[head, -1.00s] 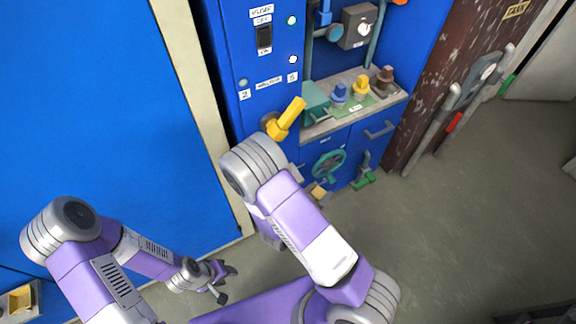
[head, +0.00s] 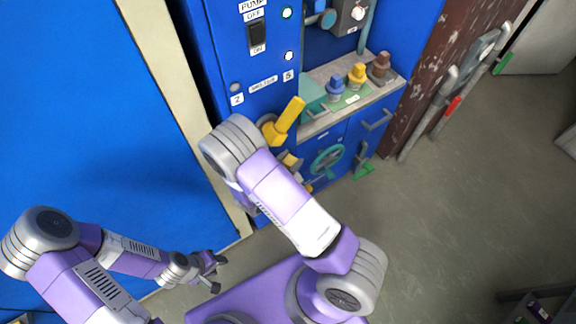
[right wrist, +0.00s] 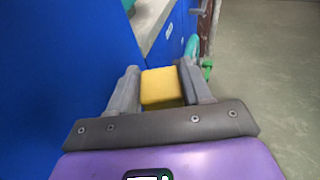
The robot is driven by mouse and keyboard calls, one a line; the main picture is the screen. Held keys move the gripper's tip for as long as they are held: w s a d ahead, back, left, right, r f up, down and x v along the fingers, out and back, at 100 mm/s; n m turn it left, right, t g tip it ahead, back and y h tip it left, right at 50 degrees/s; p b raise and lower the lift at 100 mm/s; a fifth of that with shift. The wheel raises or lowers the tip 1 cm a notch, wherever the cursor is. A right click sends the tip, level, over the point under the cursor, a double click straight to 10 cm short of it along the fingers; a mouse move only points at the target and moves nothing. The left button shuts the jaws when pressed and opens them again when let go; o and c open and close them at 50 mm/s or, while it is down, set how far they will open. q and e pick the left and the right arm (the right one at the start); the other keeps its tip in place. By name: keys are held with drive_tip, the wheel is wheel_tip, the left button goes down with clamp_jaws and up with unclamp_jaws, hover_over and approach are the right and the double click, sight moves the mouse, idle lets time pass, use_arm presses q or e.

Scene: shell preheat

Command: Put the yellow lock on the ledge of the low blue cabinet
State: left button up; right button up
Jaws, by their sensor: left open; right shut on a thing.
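The yellow lock (right wrist: 162,87) is a yellow block between the two fingers of my right gripper (right wrist: 160,84) in the right wrist view. The gripper is shut on it. In the head view my right arm hides most of that gripper and the lock. The grey ledge (head: 316,128) of the low blue cabinet (head: 338,143) is at upper centre right in the head view. It also shows at the top of the right wrist view (right wrist: 146,20), beyond the lock. My left gripper (head: 219,273) is open and empty, low over the floor at lower left.
Blue (head: 336,87), yellow (head: 357,75) and brown (head: 379,66) knobs stand on the ledge's back part. A yellow lever (head: 288,116) juts from the tall blue panel on the left. A green handwheel (head: 327,161) is on the cabinet front. Open floor lies to the right.

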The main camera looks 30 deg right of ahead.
wheel_tip(320, 180, down, 4)
drive_tip(key=b, duration=0.2)
drive_tip(key=shift+r+b, duration=0.2)
drive_tip(key=shift+b, duration=0.2)
drive_tip(key=shift+w+f, duration=0.15)
drive_tip(key=shift+f, duration=0.1)
drive_tip(key=shift+w, duration=0.2)
drive_tip(key=shift+s, duration=0.1)
drive_tip(key=o, duration=0.8)
drive_tip(key=shift+f, duration=0.1)
